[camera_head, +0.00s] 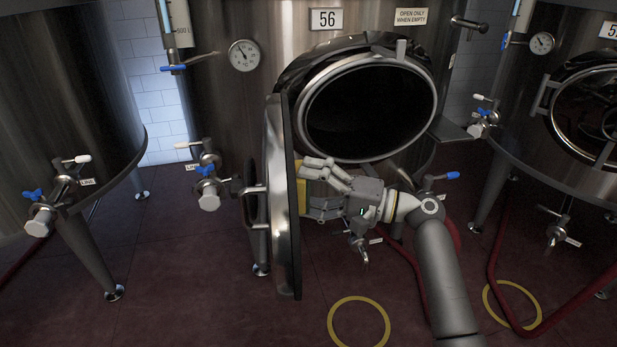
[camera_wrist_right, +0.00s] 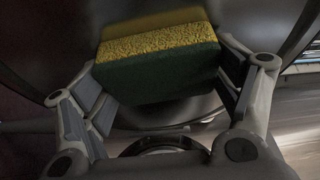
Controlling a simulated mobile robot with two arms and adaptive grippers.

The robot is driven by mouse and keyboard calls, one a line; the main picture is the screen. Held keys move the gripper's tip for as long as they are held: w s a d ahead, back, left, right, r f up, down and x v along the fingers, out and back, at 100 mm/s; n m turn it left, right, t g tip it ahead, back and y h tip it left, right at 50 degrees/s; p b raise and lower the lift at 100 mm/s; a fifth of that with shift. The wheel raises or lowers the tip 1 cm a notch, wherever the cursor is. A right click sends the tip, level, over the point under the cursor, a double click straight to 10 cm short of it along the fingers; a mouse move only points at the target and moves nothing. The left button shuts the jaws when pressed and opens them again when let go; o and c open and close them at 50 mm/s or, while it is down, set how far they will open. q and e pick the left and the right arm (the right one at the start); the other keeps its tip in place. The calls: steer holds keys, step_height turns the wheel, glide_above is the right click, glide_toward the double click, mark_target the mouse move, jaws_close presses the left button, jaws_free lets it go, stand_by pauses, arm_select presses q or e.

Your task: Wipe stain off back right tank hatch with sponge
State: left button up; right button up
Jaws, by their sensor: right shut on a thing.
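Tank 56 has its round hatch opening (camera_head: 370,108) uncovered, with the dark interior showing. Its hatch door (camera_head: 283,205) is swung open to the left and seen nearly edge-on. My right gripper (camera_head: 318,190) is shut on the sponge (camera_head: 301,196), beside the inner face of the open door. The right wrist view shows the sponge (camera_wrist_right: 160,62), yellow with a dark green side, between the fingers (camera_wrist_right: 160,95). The sponge looks very close to the door; I cannot tell whether it touches. No stain is visible. My left gripper is not in view.
Valves with blue handles (camera_head: 205,170) stick out left of the door. A valve (camera_head: 360,240) sits below the opening. A shelf plate (camera_head: 450,130) juts out at its right. Red hoses (camera_head: 405,255) and yellow floor rings (camera_head: 358,322) lie on the dark red floor. Other tanks stand both sides.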

steer(key=shift+s+d+p, duration=0.1)
steer(key=shift+s+p, duration=0.4)
steer(key=shift+s, duration=0.45)
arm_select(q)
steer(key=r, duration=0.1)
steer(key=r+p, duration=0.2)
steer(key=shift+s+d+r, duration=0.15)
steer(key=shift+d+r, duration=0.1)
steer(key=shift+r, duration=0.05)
arm_select(e)
steer(key=s+d, duration=0.1)
steer(key=s, duration=0.5)
steer(key=shift+d, duration=0.1)
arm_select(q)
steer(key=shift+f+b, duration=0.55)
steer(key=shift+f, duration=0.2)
arm_select(e)
steer(key=w+d, duration=0.1)
steer(key=d, duration=0.5)
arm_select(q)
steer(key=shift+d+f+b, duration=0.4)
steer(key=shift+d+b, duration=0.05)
arm_select(e)
steer(key=shift+w+d, duration=0.15)
steer(key=shift+d, duration=0.6)
steer(key=shift+w+d, duration=0.15)
steer(key=shift+d, duration=0.55)
